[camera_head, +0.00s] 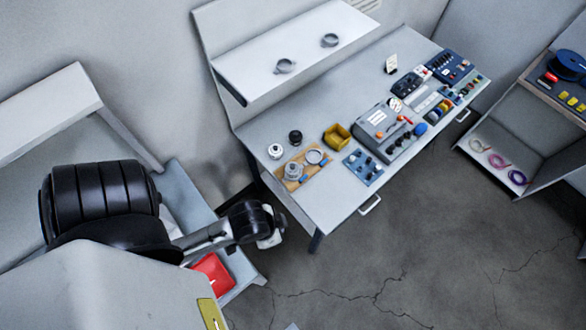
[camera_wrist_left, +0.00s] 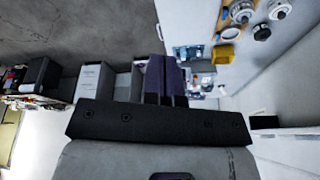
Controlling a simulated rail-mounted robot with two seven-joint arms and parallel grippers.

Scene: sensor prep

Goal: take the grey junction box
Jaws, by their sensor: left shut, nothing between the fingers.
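A grey box with a white label (camera_head: 376,118) sits on the workbench, right of its middle, among small parts; it looks like the junction box. My left arm's wrist end (camera_head: 252,222) is beside the bench's near left corner, well left of the box and apart from it. In the left wrist view my left gripper's dark fingers (camera_wrist_left: 166,78) are together, with nothing visible between them. I cannot make out the box clearly in that view. My right gripper is in neither view.
The workbench (camera_head: 257,133) has a raised shelf (camera_head: 310,48) with two rings. A yellow bin (camera_head: 337,136), a wooden board with metal parts (camera_head: 293,183) and a blue plate (camera_head: 362,167) stand left of the box. A red item (camera_head: 213,271) lies below my left arm. Floor in front is clear.

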